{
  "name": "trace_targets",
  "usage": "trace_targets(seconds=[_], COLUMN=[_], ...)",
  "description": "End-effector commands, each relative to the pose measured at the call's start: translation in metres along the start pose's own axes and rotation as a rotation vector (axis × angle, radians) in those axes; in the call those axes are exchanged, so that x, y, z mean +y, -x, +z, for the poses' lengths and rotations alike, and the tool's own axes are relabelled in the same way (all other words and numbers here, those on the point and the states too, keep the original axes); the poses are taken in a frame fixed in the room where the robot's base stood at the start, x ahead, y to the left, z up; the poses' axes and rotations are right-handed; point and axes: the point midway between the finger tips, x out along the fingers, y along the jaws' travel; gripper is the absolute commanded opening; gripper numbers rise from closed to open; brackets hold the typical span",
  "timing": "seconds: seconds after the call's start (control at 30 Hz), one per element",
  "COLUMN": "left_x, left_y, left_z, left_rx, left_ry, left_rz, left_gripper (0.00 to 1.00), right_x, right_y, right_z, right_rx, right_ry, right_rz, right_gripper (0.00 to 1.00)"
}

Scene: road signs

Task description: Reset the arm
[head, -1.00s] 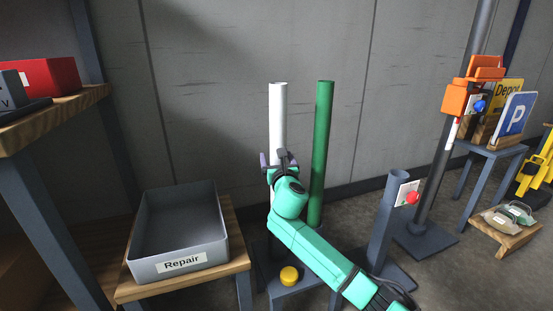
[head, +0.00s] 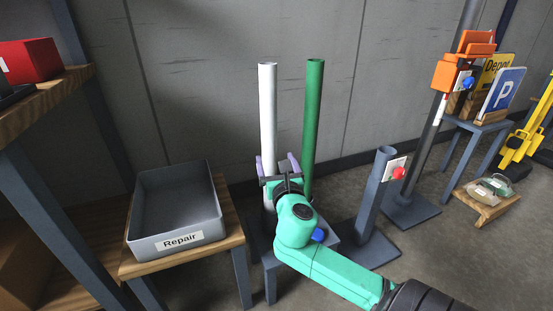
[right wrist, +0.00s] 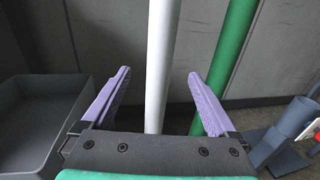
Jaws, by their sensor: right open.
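My right gripper (head: 277,165) is open, low in front of the white post (head: 267,105). In the right wrist view its two purple fingers (right wrist: 160,76) stand wide apart, with the white post (right wrist: 161,40) showing between them and touching neither. A green post (head: 312,115) stands just right of the white one; in the right wrist view it passes behind the right finger. My green arm comes in from the lower right and hides the posts' lower ends and part of their grey stand (head: 262,248). My left gripper is not in view.
A grey Repair bin (head: 150,241) sits on a wooden table at left. A blue button (head: 318,235) is beside my arm. A slanted grey tube (head: 374,195) with a red button (head: 399,173) stands to the right. Farther right are an orange device (head: 453,73) and signs (head: 504,92).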

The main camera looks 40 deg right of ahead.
Motion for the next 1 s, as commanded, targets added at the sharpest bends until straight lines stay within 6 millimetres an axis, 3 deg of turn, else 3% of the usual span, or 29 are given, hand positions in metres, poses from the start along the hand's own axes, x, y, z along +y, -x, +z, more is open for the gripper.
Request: trace_targets(seconds=[0.13, 0.77, 0.87, 0.97, 1.0], left_x=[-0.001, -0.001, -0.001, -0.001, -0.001], left_y=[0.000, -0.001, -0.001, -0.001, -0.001], left_z=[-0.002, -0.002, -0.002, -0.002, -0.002], left_rx=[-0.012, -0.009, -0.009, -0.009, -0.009], left_ry=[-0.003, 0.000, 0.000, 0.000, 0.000], left_rz=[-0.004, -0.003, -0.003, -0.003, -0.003], left_gripper=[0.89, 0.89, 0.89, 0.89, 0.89], right_x=[0.000, 0.002, 0.015, 0.044, 0.059], right_y=[0.010, 0.010, 0.016, 0.038, 0.054], right_z=[0.001, -0.005, -0.042, -0.112, -0.143], right_rx=[-0.001, 0.014, 0.118, 0.343, 0.459], right_ry=[0.000, -0.021, -0.178, -0.528, -0.707], right_rz=[0.000, 0.008, 0.057, 0.116, 0.121], right_gripper=[0.93, 0.93, 0.93, 0.93, 0.93])
